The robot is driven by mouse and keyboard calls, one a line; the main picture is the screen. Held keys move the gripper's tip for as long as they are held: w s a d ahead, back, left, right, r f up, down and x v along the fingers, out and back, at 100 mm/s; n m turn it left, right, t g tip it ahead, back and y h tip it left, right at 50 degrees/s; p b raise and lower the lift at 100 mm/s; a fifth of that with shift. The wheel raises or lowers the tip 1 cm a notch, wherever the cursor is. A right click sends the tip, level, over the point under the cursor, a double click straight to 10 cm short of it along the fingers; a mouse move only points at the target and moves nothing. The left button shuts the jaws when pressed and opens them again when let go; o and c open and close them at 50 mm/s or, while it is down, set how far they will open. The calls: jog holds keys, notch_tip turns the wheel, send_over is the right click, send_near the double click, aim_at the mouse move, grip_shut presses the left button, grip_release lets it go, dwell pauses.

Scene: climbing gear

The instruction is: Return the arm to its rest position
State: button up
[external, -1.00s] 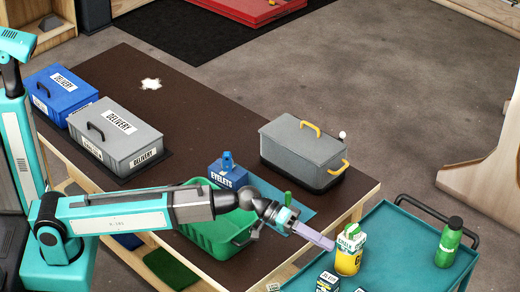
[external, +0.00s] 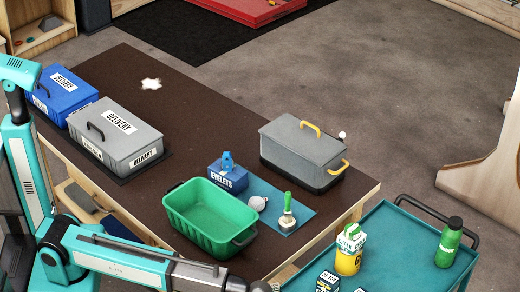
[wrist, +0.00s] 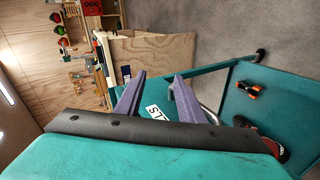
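My arm (external: 125,262) is teal with grey joints and runs low along the bottom edge of the external view, toward the right. Its outer end is cut off by the frame, so the gripper does not show there. In the wrist view my gripper (wrist: 157,95) has two purple fingers spread apart, with nothing held between them. Beyond the fingers are a teal surface with a white label and a wooden panel (wrist: 160,55).
The brown table (external: 200,110) carries a green bin (external: 210,208), grey delivery box (external: 116,130), blue delivery box (external: 58,88), eyelets box (external: 228,178) and grey lidded box (external: 300,145). A teal cart (external: 400,235) holds a yellow chalk container (external: 348,255) and green bottle (external: 449,242).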

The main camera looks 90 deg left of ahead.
jog(key=s+d+f+g+b, duration=0.1)
jog(key=s+d+f+b, duration=0.2)
jog(key=f, duration=0.6)
jog(key=s+d+f+g+y+b, duration=0.1)
jog(key=s+d+f, duration=0.3)
jog(key=f, duration=0.5)
jog(key=s+d+f+g+b, duration=0.1)
jog(key=s+d+f+b, duration=0.15)
jog(key=d+f, duration=0.45)
jog(key=s+a+f+m+g+y+p, duration=0.1)
jog(key=s+a+f+g+y+p, duration=0.2)
jog(key=s+a, duration=0.45)
jog(key=s+a+f+m+g+p, duration=0.15)
jog(key=s+a+f+p, duration=0.3)
jog(key=a, duration=0.65)
jog(key=s+a+f+m+g+y+p, duration=0.1)
jog(key=s+a+f+m+y+p, duration=0.1)
jog(key=s+a+p, duration=0.6)
jog(key=s+a+r+m+g+y+p, duration=0.1)
jog(key=s+a+r+g+p, duration=0.1)
jog(key=s+a, duration=0.7)
jog(key=s+a+r+m+g+y+p, duration=0.1)
jog(key=s+a+r+m+g+p, duration=0.1)
jog(key=s+a, duration=0.7)
jog(key=s+r+g+p, duration=0.1)
jog(key=s+g+p, duration=0.1)
jog(key=s, duration=0.5)
jog(key=shift+r+p, duration=0.3)
jog(key=shift+p, duration=0.2)
jog(key=shift+a, duration=0.1)
